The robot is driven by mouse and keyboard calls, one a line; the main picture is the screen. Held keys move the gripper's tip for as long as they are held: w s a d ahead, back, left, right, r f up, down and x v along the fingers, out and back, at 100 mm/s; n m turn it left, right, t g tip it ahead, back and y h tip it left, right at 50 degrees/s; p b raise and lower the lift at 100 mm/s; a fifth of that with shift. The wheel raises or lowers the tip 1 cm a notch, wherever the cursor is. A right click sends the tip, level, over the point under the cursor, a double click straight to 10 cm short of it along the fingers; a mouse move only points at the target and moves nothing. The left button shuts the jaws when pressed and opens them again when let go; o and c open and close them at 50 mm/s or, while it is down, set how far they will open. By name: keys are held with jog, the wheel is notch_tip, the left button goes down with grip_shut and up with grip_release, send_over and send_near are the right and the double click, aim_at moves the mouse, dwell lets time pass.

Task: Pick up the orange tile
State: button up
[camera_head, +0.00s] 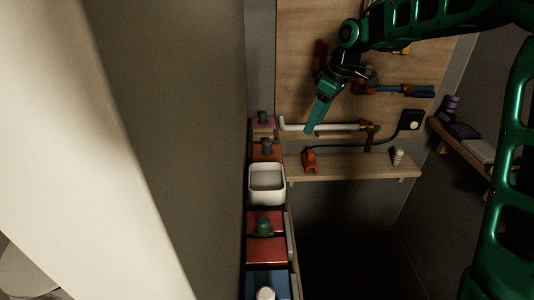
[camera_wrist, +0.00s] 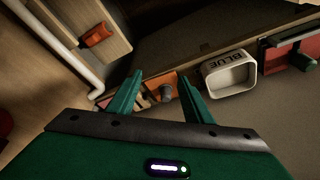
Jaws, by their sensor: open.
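The orange tile (camera_head: 258,156) has a dark grey knob on top and sits in the row along the wall, between a pink tile (camera_head: 258,126) and a white square bin (camera_head: 267,198). In the wrist view the orange tile (camera_wrist: 158,82) shows between and beyond my fingers, with its knob near the right finger. My gripper (camera_wrist: 161,74) is open and empty. In the head view my gripper (camera_head: 308,130) is above and to the right of the tile, apart from it, pointing down.
A wooden shelf (camera_head: 350,168) holds an orange-red tool (camera_head: 310,160); a white pipe (camera_head: 330,126) runs above it. The bin (camera_wrist: 229,75) reads "BLUE". Red tiles (camera_head: 266,250) and a blue one (camera_head: 266,281) lie nearer. A pegboard with tools stands behind.

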aim_at(269, 141)
jog(key=w+a+f+n+y, duration=0.15)
jog(key=w+a+n, duration=0.25)
jog(key=a, duration=0.6)
jog(key=shift+g, duration=0.3)
jog(key=x, duration=1)
jog(key=shift+d+f, duration=0.25)
jog(key=shift+f, duration=0.25)
grip_shut()
